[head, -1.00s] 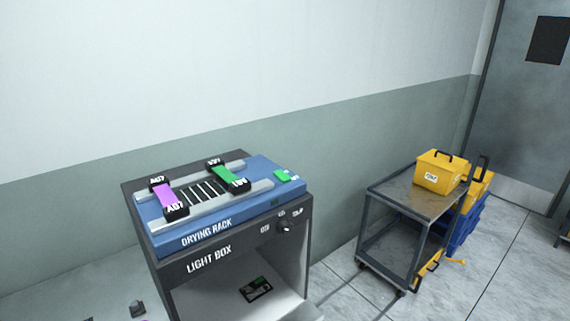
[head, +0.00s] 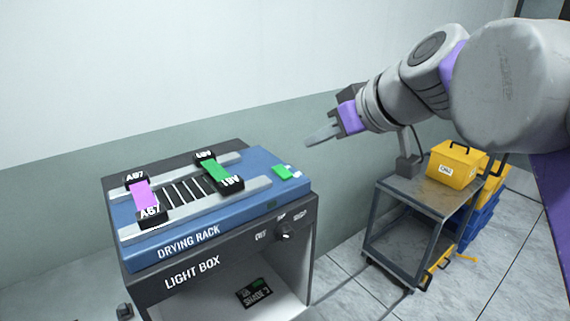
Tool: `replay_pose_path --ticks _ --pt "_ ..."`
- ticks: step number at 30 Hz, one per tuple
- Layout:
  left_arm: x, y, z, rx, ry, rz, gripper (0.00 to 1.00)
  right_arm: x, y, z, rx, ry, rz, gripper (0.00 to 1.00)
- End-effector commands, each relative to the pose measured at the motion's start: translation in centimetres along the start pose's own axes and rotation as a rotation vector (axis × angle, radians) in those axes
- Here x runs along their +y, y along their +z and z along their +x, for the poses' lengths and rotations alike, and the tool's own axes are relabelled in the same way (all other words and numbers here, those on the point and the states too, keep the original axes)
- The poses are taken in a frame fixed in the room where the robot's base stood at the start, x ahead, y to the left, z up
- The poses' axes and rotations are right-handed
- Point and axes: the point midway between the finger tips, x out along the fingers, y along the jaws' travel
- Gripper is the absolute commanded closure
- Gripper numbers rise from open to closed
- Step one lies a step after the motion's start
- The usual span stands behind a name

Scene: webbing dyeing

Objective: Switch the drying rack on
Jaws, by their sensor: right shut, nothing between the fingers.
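The blue drying rack (head: 189,242) lies on top of the dark light box (head: 220,265). A purple webbing piece (head: 144,195) and a green webbing piece (head: 215,171), each with black labelled ends, lie across its rails. A green button or switch (head: 282,172) sits at the rack's right end, with a small white mark beside it. My right gripper (head: 309,142) is shut and empty, in the air above and to the right of that green part, apart from it. My left gripper is not in view.
A rotary knob (head: 285,232) is on the light box's front, and a dark card (head: 254,292) lies inside the box. A metal cart (head: 410,207) with a yellow bin (head: 453,160) stands at the right. The wall is close behind the rack.

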Motion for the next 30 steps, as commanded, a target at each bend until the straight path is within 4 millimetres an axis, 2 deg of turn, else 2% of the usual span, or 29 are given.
replay_pose_path --ticks 6,17,23,30 --pt "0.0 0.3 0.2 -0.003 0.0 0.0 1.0 -0.4 -1.3 -0.7 0.024 -0.01 -0.021 1.0" --pt "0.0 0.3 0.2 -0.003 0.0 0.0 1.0 -0.4 -1.3 -0.5 0.024 -0.01 -0.022 1.0" --pt "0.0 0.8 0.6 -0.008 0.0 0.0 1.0 -0.5 -1.3 2.0 0.023 -0.012 -0.023 1.0" --pt "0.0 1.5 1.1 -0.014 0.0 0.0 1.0 -0.5 -1.4 7.2 0.023 -0.012 -0.024 1.0"
